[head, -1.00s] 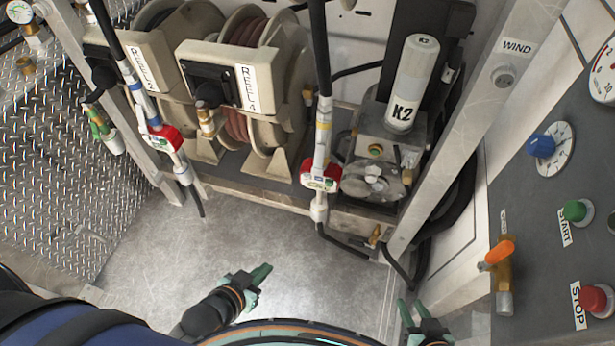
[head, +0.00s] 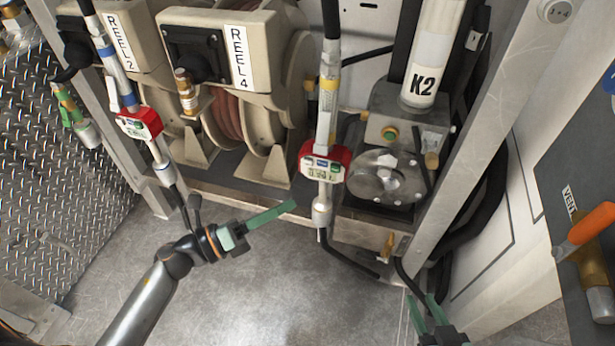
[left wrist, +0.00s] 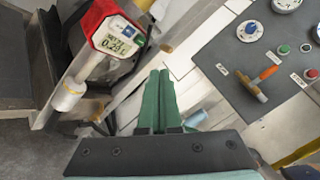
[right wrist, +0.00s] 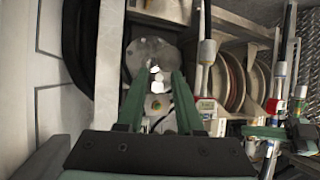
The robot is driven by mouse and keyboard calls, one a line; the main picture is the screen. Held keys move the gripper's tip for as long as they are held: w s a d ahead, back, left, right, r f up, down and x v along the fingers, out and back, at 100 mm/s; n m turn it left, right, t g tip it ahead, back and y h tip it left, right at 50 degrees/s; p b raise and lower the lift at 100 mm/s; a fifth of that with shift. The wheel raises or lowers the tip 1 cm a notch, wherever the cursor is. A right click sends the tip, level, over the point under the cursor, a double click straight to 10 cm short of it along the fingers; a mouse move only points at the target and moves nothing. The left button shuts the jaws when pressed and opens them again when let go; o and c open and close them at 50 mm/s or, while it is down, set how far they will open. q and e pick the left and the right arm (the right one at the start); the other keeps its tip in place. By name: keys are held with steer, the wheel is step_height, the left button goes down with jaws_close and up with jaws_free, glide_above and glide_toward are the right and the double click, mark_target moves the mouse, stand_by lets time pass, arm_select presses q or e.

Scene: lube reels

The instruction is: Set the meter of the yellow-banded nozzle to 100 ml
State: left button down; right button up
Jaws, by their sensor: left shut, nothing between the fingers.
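The yellow-banded nozzle (head: 328,90) hangs upright in the middle of the head view, with a red-cased meter (head: 325,164) low on it. A red meter, apparently the same one, shows in the left wrist view (left wrist: 116,36); its display seems to read 0.25 L, small and tilted. My left gripper (head: 291,206) is shut and empty, below and left of the meter, apart from it. Its closed fingers also show in the left wrist view (left wrist: 160,75). My right gripper (head: 420,300) is low at the right; its fingers stand apart with nothing between them in the right wrist view (right wrist: 156,75).
A blue-banded nozzle with a red meter (head: 138,123) hangs at left, before the reels (head: 213,45). The K2 cylinder and pump (head: 385,175) stand right of the yellow-banded nozzle. A frame post (head: 480,130) and control panel (head: 590,170) are at right. The floor (head: 270,290) is clear.

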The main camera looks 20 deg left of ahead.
mark_target(308, 162)
arm_select(q)
steer(key=shift+f+m, duration=0.1)
steer(key=shift+m, duration=0.3)
